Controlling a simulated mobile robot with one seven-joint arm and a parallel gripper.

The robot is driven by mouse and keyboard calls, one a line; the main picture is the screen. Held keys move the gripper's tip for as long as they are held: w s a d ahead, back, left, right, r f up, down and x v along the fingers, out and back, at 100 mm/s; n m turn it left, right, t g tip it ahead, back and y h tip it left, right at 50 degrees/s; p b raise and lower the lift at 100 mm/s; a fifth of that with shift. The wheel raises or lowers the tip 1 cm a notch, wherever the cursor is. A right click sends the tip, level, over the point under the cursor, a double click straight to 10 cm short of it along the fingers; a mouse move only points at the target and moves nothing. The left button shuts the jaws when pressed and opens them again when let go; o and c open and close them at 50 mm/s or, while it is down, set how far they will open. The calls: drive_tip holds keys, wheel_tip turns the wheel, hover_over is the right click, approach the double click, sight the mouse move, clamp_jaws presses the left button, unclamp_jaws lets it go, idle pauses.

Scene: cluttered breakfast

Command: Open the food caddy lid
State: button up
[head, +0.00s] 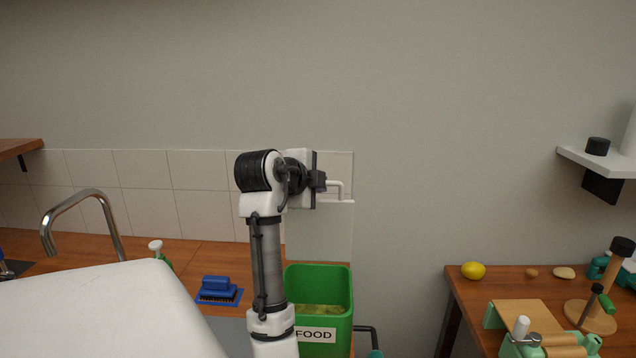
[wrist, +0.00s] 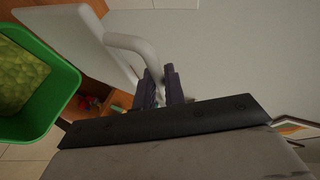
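The food caddy (head: 340,328) is a green bin with a white FOOD label, standing at the right end of the counter. Its top is open and yellow-green contents show inside; its green rim also shows in the wrist view (wrist: 62,68). The pale lid (head: 318,228) stands about upright behind the bin; it also shows in the wrist view (wrist: 62,22). A white looped handle (wrist: 128,43) juts from the lid near its top edge. My gripper (head: 321,181) is at this handle; its dark fingers (wrist: 161,86) appear shut on the bar. The fingertip contact is partly hidden.
A blue brush (head: 217,287) lies on the counter (head: 190,262) left of my arm, with a tap (head: 85,200) further left. A second table (head: 460,300) with a lemon (head: 473,270) and wooden items stands right.

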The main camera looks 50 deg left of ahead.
drive_tip(key=o, duration=0.4)
drive_tip(key=shift+f, duration=0.1)
drive_tip(key=b+v, duration=0.4)
drive_tip(key=v, duration=0.9)
drive_tip(key=shift+s+d, duration=0.2)
drive_tip(key=shift+s, duration=0.1)
drive_tip(key=shift+w+b, duration=0.15)
drive_tip(key=shift+b, duration=0.15)
